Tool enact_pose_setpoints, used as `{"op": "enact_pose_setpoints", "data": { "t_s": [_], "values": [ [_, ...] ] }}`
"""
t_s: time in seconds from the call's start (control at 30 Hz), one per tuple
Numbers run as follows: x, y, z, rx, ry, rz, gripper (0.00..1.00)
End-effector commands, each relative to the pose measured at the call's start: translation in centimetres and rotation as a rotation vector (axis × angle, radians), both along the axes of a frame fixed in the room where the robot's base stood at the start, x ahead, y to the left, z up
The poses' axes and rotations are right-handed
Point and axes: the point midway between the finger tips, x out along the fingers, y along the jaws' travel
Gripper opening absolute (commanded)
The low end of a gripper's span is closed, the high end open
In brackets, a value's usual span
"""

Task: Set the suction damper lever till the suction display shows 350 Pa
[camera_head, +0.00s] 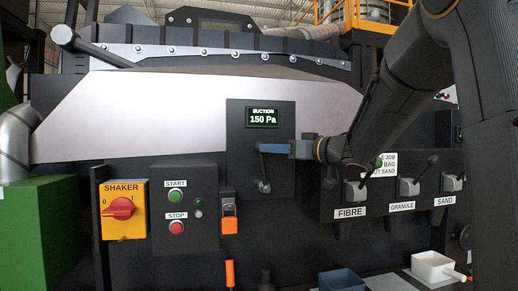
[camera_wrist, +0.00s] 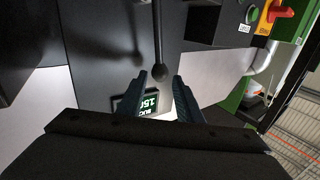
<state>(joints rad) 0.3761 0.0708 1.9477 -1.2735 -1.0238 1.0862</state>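The suction display (camera_head: 263,118) reads 150 Pa in green on a dark panel. In the wrist view, which is turned upside down, the display (camera_wrist: 127,104) is partly hidden by a finger. The suction damper lever (camera_head: 263,186) is below it; its upper part is hidden by my gripper in the head view. In the wrist view its black ball knob (camera_wrist: 160,73) and thin shaft show. My gripper (camera_head: 262,149) comes in from the right, and its fingers (camera_wrist: 163,76) are apart, with the knob seen between or just beyond their tips. I cannot tell whether they touch it.
A yellow shaker switch (camera_head: 123,209) and a box with START and STOP buttons (camera_head: 176,197) are on the left. Levers marked FIBRE (camera_head: 354,190), GRANULE (camera_head: 402,187) and SAND (camera_head: 452,182) stand right, near my arm.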

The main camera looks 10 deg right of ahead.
Motion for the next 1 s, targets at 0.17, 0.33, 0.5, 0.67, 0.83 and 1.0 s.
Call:
{"op": "enact_pose_setpoints", "data": {
  "t_s": [0.17, 0.33, 0.5, 0.67, 0.83, 1.0],
  "values": [
    [2.4, 1.7, 0.1, 0.0, 0.001, 0.002, 0.32],
    [4.3, 2.9, 0.0, 0.001, 0.002, 0.0, 0.32],
    [5.2, 3.5, 0.0, 0.0, 0.0, -0.001, 0.32],
    [5.4, 3.6, -0.1, -0.001, 0.001, -0.002, 0.32],
    [5.4, 3.6, -0.1, 0.0, 0.0, -0.002, 0.24],
    [5.4, 3.5, -0.1, 0.0, 0.0, -0.002, 0.0]
  ]
}}
